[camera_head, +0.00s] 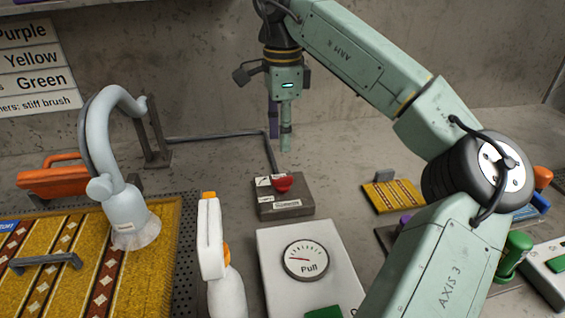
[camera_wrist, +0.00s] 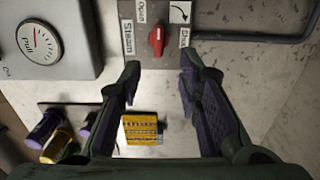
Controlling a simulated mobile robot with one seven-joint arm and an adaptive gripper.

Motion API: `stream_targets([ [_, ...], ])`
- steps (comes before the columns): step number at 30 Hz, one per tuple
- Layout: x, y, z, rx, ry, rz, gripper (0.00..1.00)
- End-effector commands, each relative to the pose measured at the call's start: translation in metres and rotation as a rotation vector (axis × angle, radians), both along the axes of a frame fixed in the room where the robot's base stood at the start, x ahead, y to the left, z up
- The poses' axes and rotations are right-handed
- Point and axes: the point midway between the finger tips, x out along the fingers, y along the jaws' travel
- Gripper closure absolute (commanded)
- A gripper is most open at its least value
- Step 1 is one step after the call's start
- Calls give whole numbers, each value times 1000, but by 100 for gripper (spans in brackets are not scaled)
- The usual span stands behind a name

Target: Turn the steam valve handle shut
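The steam valve is a red handle (camera_head: 284,184) on top of a dark grey box (camera_head: 286,208) in the middle of the bench. In the wrist view, the red handle (camera_wrist: 157,41) lies lengthwise up and down the picture, between labels reading "Steam" and "Open" on its left and a curved arrow on its right. My gripper (camera_head: 280,140) hangs above and behind the box in the head view. In the wrist view, my gripper (camera_wrist: 159,66) has its purple-padded fingers spread wide with nothing between them. The handle appears beyond the fingertips, apart from them.
A pale box with a round gauge (camera_head: 306,260) stands in front of the valve box. A white spray bottle (camera_head: 211,250) is beside it. A pipe (camera_head: 215,134) runs behind the valve. The steam scrubber head (camera_head: 130,213) rests on a yellow patterned rug (camera_head: 50,290) at left.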

Motion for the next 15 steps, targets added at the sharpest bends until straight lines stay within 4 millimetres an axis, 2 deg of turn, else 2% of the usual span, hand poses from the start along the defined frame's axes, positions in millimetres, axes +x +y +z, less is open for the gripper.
stream_targets([
  [15,0,0,-86,2,2,0,68],
])
